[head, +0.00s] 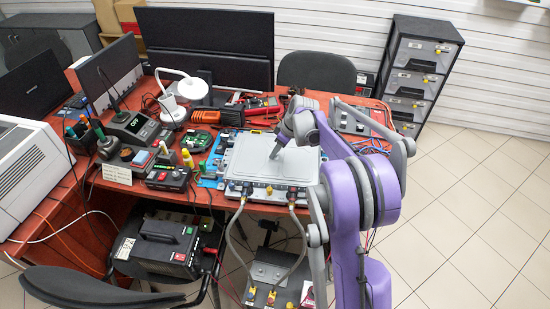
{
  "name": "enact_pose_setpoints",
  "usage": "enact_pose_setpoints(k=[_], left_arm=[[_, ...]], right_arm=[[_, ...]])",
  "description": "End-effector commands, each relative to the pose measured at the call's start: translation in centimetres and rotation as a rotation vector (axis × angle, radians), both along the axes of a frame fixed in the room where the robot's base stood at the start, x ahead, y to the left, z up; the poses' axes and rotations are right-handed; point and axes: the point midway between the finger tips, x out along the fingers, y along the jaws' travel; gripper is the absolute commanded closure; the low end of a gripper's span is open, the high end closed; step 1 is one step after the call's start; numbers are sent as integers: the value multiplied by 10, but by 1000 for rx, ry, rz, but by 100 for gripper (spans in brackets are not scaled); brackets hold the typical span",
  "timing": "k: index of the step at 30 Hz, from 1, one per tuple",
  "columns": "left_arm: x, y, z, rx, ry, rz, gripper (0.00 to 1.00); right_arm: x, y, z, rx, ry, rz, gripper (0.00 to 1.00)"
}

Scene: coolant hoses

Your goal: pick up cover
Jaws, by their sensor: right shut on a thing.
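The cover (246,160) is a light grey, flat rounded plate. It lies over the top of a grey unit (268,194) near the front edge of the red-brown desk. My right gripper (275,154) comes down from the right and is shut on the cover near the plate's middle. The exact grip point is small and partly hidden by the fingers. I cannot tell whether the cover is raised off the unit. My left gripper is not in view.
Two hoses (229,237) run from the unit's front down to a lower grey box (265,280). A white lamp (172,103), a green circuit board (196,140) and tools crowd the desk at left. A control box (354,121) is at right. Floor at far right is clear.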

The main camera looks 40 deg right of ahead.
Motion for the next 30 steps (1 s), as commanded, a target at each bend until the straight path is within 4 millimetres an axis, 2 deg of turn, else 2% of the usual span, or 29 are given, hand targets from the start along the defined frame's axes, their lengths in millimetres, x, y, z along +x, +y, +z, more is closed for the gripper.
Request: enact_pose_setpoints(k=[8, 11, 21, 25, 30], left_arm=[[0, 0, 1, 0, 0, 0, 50], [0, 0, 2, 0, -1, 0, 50], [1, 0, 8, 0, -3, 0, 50], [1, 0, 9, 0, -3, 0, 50], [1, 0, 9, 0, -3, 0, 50]], right_arm=[[0, 0, 6, 0, 0, 0, 100], [0, 0, 20, 0, -1, 0, 100], [0, 0, 85, -1, 0, 0, 100], [0, 0, 97, 0, 0, 0, 100], [0, 0, 101, 0, 0, 0, 100]])
